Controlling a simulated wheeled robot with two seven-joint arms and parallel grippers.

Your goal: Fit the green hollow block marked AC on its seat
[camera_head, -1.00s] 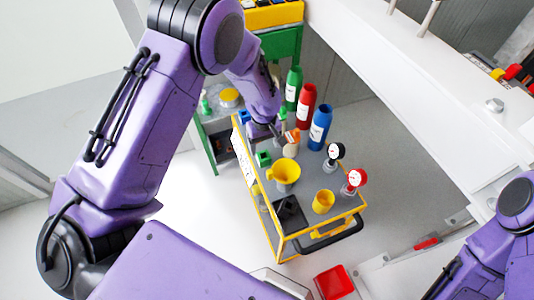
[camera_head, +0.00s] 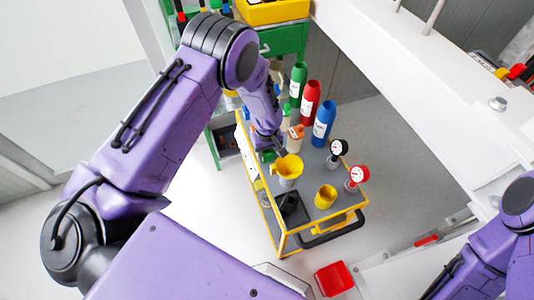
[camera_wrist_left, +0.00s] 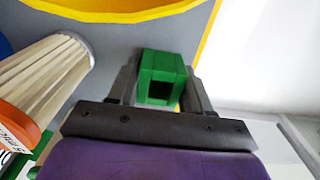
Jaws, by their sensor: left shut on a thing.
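The green hollow block (camera_wrist_left: 160,77) sits between the two fingers of my left gripper (camera_wrist_left: 160,90) in the left wrist view, its square opening showing. No AC mark can be read. In the head view the block (camera_head: 268,156) shows small at the cart's left side, behind the yellow funnel. My left gripper (camera_head: 267,148) is shut on it there, partly hidden by its own wrist. Whether the block still touches the cart top is unclear. I cannot make out its seat. My right gripper is out of view; only part of the right arm shows.
The yellow-framed cart (camera_head: 318,226) carries a yellow funnel (camera_head: 289,167) close beside the gripper, a yellow cup (camera_head: 326,196), a black holder (camera_head: 290,207), two gauges, and green, red and blue (camera_head: 323,121) bottles. A pleated filter (camera_wrist_left: 45,75) stands left in the wrist view. A red bin (camera_head: 333,279) is on the floor.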

